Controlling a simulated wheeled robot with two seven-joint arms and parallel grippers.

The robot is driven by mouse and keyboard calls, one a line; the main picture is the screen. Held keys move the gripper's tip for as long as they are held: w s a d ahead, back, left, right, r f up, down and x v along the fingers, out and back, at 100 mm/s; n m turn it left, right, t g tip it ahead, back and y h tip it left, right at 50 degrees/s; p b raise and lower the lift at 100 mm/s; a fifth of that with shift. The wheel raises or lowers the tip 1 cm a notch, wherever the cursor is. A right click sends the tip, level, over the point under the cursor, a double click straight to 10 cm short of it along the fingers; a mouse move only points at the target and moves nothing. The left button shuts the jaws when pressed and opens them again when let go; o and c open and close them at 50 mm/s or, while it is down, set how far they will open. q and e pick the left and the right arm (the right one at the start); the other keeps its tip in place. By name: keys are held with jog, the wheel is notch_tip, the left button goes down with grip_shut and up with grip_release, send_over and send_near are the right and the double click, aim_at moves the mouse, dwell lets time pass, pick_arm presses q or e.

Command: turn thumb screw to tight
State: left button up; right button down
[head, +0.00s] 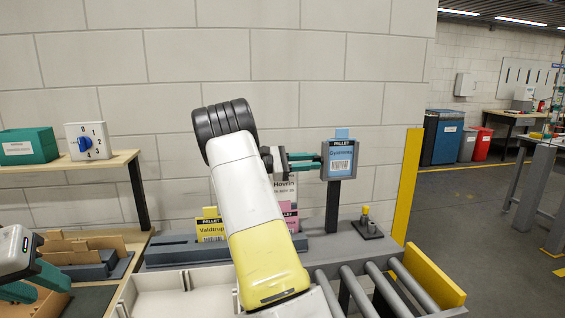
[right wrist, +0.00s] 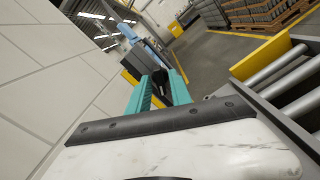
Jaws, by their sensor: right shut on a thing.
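My right gripper (head: 318,161) has its teal fingers at the left side of the blue-grey pallet label holder (head: 328,174), which stands on a dark post. The fingers are shut on a small part at the holder's side, taken to be the thumb screw, mostly hidden between the fingertips. In the right wrist view my right gripper (right wrist: 163,82) reaches the dark side of the holder (right wrist: 146,57). Whether the screw is loose or tight cannot be seen. My left gripper (head: 32,290) is at the lower left, with its teal fingers apart, away from the holder.
A roller conveyor (head: 385,282) with a yellow end plate (head: 428,280) lies below right. A yellow post (head: 408,187) stands right of the holder. A dial box (head: 88,141) sits on the left shelf.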

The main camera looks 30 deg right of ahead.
jog(key=m, duration=1.2)
dwell(0.6)
jog(key=c, duration=1.5)
grip_release()
jog(key=v, duration=0.8)
